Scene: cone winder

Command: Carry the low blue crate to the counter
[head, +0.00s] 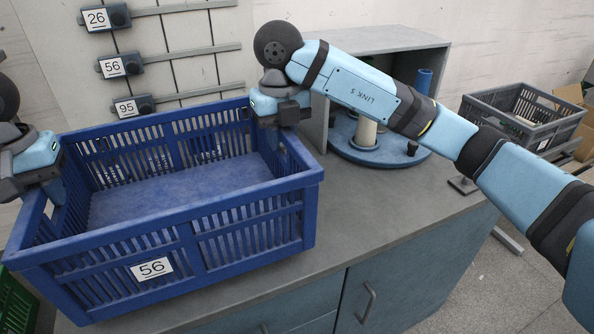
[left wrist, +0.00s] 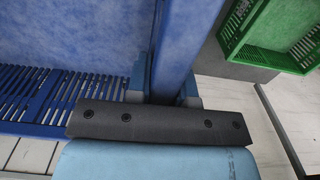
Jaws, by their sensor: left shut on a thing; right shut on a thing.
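The low blue crate (head: 250,235), with a "56" label on its front, is at the left of the head view over the grey counter (head: 345,215). It looks level and empty; whether its base touches the counter I cannot tell. My left gripper (head: 52,185) is shut on the crate's left wall, partly cut off by the picture edge. In the left wrist view its fingers (left wrist: 163,90) straddle the blue wall (left wrist: 174,45). My right gripper (head: 279,120) is shut on the right wall, its fingertips partly hidden.
A grey open-fronted housing (head: 395,40) with a round blue base (head: 375,153) stands behind right. A dark grey crate (head: 540,105) is further right. A green crate (left wrist: 270,40) is beside the blue one. Numbered wall tags (head: 112,66) hang behind. Some countertop right of the crate is clear.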

